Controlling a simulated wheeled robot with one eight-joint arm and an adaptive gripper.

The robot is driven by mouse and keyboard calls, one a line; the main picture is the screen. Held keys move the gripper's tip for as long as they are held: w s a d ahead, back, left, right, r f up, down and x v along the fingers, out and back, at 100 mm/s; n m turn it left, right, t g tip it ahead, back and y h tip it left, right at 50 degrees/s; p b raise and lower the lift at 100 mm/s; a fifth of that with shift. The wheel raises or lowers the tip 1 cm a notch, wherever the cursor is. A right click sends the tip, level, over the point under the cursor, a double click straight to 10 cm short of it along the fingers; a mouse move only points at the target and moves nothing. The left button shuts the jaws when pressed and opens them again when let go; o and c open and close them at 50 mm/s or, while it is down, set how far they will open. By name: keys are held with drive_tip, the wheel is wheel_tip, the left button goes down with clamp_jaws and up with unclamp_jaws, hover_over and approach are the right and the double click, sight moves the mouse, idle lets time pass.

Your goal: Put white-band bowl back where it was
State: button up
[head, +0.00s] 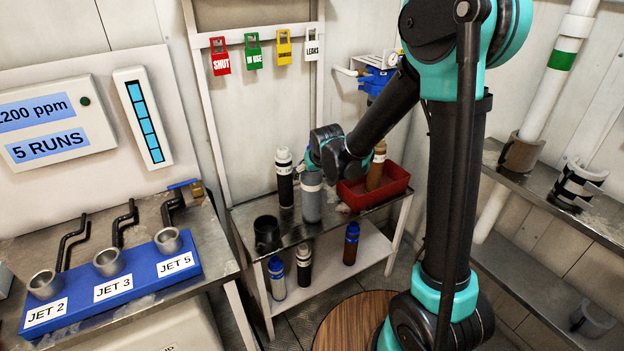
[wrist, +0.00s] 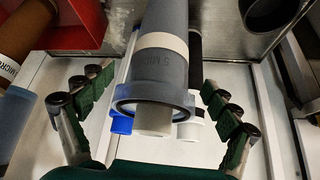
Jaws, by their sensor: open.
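My gripper (wrist: 154,84) is open, with gaps visible between both rows of green finger pads and the bowl. A black bowl with a white band (head: 285,178) stands close at its left.
A red tray (head: 384,192) with a brown cylinder stands right on the same table. A black cup (head: 266,234) stands at the front left. Several bottles sit on the lower shelf (head: 330,285). A blue jet rack (head: 112,287) is on the left bench.

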drive_tip(key=v, duration=0.8)
drive_tip(key=s+d+f+m+g+h, duration=0.1)
drive_tip(key=s+d+f, duration=0.3)
drive_tip(key=s+d, duration=0.6)
drive_tip(key=s+d+f+m+g+h, duration=0.1)
drive_tip(key=s+d+f, duration=0.3)
drive_tip(key=s+d, duration=0.7)
drive_tip(key=d+m, duration=0.1)
drive_tip(key=d, duration=0.1)
drive_tip(key=shift+d+m, duration=0.35)
drive_tip(key=shift+m, duration=0.05)
drive_tip(key=shift+r, duration=0.1)
